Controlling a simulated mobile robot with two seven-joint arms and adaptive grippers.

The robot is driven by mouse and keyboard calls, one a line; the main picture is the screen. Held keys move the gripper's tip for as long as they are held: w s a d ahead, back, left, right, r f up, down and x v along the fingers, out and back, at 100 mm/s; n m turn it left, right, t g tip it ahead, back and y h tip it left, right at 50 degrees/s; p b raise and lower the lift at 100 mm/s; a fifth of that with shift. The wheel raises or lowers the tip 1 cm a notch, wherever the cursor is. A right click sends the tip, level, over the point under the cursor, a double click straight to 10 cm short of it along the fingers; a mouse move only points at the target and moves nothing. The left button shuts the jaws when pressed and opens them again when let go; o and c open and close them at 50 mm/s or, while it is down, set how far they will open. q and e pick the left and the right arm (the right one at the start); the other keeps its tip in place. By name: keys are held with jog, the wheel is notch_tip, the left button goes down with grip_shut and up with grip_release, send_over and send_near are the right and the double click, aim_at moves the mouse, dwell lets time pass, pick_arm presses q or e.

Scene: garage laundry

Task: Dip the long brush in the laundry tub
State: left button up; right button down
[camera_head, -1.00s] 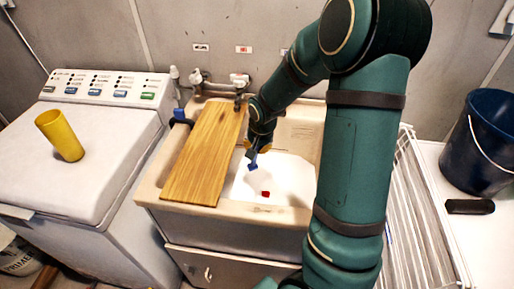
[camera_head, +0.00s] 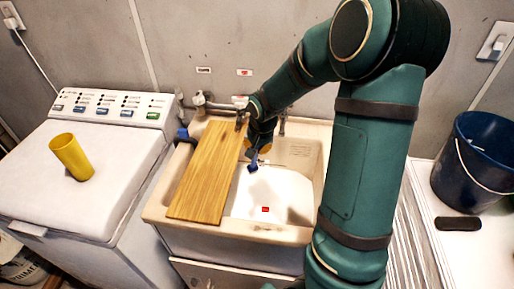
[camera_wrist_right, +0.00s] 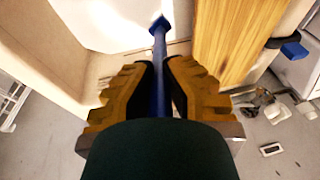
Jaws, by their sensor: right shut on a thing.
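The laundry tub (camera_head: 312,160) stands against the wall, with a white surface inside its basin and a small red spot on it. My right gripper (camera_head: 258,147) is above the basin beside the wooden board. In the right wrist view it (camera_wrist_right: 161,88) is shut on the blue handle of the long brush (camera_wrist_right: 160,50). The brush hangs down into the basin, and its blue lower end (camera_head: 253,166) shows in the head view. I cannot tell if its tip touches anything. My left gripper is not in view.
A wooden board (camera_head: 205,175) lies across the left of the tub, close to my right gripper. A tap (camera_head: 200,102) is at the back. A washing machine with a yellow cup (camera_head: 72,157) is at left; a dark blue bucket (camera_head: 475,155) and a dark block (camera_head: 458,223) are at right.

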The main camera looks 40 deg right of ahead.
notch_tip(320, 180, up, 5)
jog(key=p, duration=0.3)
notch_tip(320, 180, up, 7)
jog(key=p, duration=0.5)
jog(key=shift+r+p, duration=0.15)
jog(key=shift+p, duration=0.15)
dwell(1.2)
